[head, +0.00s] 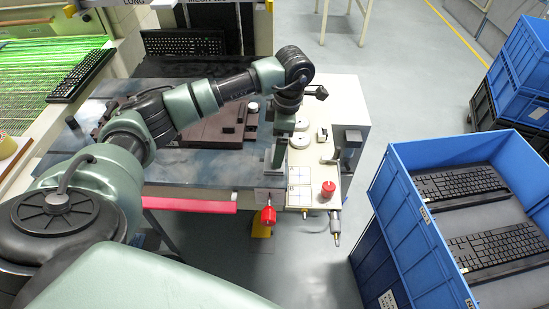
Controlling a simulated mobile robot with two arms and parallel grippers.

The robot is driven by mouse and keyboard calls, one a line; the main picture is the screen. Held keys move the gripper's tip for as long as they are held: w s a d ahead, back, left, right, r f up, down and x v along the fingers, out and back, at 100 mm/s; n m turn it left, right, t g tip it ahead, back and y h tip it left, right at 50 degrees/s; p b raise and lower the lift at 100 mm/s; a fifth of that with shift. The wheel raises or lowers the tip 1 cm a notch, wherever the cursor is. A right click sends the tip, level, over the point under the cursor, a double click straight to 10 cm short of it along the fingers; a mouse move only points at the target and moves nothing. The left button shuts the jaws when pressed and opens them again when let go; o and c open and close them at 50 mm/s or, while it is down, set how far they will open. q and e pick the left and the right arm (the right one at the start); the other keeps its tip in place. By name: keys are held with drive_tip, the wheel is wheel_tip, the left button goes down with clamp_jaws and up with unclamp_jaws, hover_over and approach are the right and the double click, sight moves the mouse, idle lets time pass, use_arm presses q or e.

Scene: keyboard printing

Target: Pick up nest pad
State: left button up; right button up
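A dark brown fixture plate with raised blocks (225,127), which looks like the nest pad, lies on the dark glossy table top (195,166). My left arm crosses in front of it and hides part of it. My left gripper (277,158) points down at the plate's right side, near the table's right edge. I cannot tell whether its fingers are apart or touch anything. My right gripper is not in view.
A blue crate (403,200) with black keyboards (495,247) stands farther right. Floor shows between table and crate.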

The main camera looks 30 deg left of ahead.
use_arm(q)
drive_tip(key=f+p, duration=0.1)
drive_tip(key=f, duration=0.1)
drive_tip(key=a+f+p, duration=0.1)
drive_tip(key=f, duration=0.1)
drive_tip(key=shift+s+f, duration=0.2)
drive_tip(key=shift+a+f, duration=0.1)
drive_tip(key=shift+f, duration=0.25)
drive_tip(key=c, duration=1.4)
drive_tip(key=shift+r, duration=0.1)
wheel_tip(320, 180, up, 20)
drive_tip(key=shift+f+b, duration=0.1)
drive_tip(key=shift+b, duration=1.05)
